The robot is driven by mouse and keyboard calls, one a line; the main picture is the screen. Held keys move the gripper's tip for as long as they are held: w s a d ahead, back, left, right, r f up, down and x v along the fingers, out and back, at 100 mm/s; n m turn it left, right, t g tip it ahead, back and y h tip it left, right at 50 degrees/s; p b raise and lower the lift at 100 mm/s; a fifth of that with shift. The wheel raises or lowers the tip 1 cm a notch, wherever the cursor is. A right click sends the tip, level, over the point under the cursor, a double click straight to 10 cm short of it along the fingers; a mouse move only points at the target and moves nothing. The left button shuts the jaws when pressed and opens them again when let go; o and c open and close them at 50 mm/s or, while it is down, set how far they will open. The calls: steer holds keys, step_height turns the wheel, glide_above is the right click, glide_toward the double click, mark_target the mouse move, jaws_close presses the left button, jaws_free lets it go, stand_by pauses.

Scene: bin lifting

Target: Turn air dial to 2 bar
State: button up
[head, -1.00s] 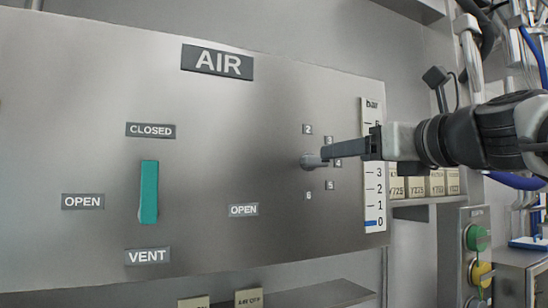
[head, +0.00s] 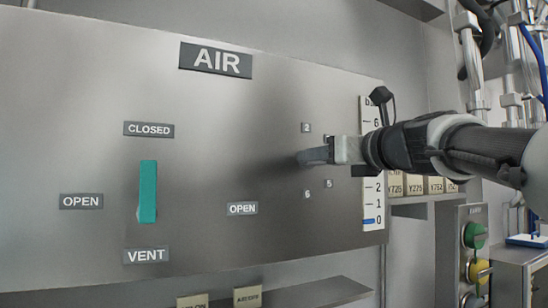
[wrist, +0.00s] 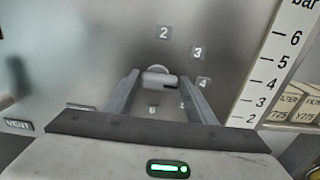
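The air dial (wrist: 158,77) is a small grey knob on the steel panel, ringed by number labels. In the wrist view it sits between the tips of my two fingers, with a gap visible on each side. My gripper (wrist: 157,85) is open around the dial. In the head view my gripper (head: 312,156) is at the panel and hides the dial and some labels. The label 2 (wrist: 164,33) is above the dial. The bar scale (head: 372,205) stands to the right, its blue mark near 0, partly hidden by my arm.
A teal valve handle (head: 148,192) stands upright on the left, between CLOSED, OPEN and VENT labels. The AIR sign (head: 215,60) is above. Green (head: 474,236) and yellow (head: 480,271) buttons are at the lower right. The panel around the dial is flat and clear.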

steer(key=c, duration=0.5)
steer(key=shift+c, duration=0.2)
steer(key=shift+n, duration=0.4)
steer(key=shift+s+a+f+n+b, duration=0.15)
steer(key=shift+n+b, duration=1.1)
steer(key=shift+n, duration=1.6)
steer(key=shift+w+a+r+n+b, duration=0.15)
steer(key=shift+n+b, duration=1.15)
steer(key=shift+n, duration=1.6)
steer(key=shift+s+a+f+n+b, duration=0.15)
steer(key=shift+n+b, duration=1.1)
steer(key=shift+n, duration=1.6)
steer(key=o, duration=1.1)
steer(key=shift+c, duration=0.2)
